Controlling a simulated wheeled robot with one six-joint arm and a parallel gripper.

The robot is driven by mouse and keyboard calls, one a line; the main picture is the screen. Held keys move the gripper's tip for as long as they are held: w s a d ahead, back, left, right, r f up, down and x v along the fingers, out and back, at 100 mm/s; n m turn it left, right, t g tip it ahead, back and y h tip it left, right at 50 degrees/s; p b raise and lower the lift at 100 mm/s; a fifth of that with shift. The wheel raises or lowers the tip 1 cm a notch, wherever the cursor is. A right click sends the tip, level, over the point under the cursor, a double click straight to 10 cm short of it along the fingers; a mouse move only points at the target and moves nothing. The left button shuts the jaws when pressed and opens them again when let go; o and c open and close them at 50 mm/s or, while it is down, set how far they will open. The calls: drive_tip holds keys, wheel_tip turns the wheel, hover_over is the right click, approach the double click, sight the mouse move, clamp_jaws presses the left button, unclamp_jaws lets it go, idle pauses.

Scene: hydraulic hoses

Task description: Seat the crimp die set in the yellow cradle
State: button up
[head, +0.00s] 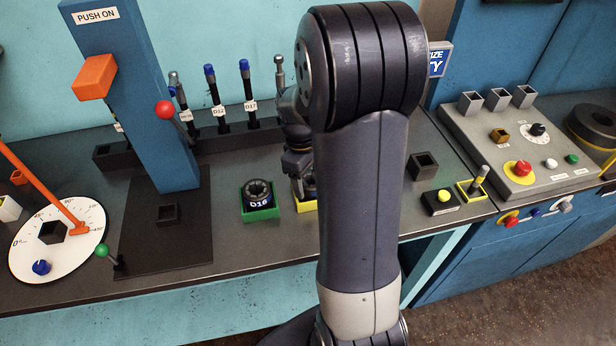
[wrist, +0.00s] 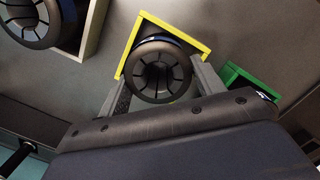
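The yellow cradle (head: 308,206) stands on the bench, mostly hidden behind my arm in the head view; its yellow rim also shows in the wrist view (wrist: 186,29). A dark round crimp die set (wrist: 160,74) with a segmented face is inside the outline of the yellow cradle. I cannot tell whether it rests on the cradle floor. My gripper (wrist: 161,80) has one finger against each side of this die set and looks shut on it. In the head view my gripper (head: 302,180) points down over the yellow cradle.
A green cradle (head: 262,214) with a die set marked D16 (head: 258,193) stands just left. A pale cradle (wrist: 92,35) with another die set (wrist: 40,22) shows in the wrist view. An empty dark square holder (head: 423,166) and a control box (head: 520,150) lie right.

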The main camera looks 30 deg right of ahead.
drive_tip(key=shift+o, duration=1.4)
wheel_tip(320, 180, up, 12)
drive_tip(key=w, duration=0.1)
drive_tip(key=shift+w+a, duration=0.15)
drive_tip(key=shift+a, duration=0.25)
drive_tip(key=f, duration=0.4)
drive_tip(key=s+f, duration=0.1)
drive_tip(key=f, duration=0.6)
drive_tip(key=shift+s+d+f, duration=0.2)
drive_tip(key=shift+d+f, duration=0.15)
drive_tip(key=shift+r, duration=1.4)
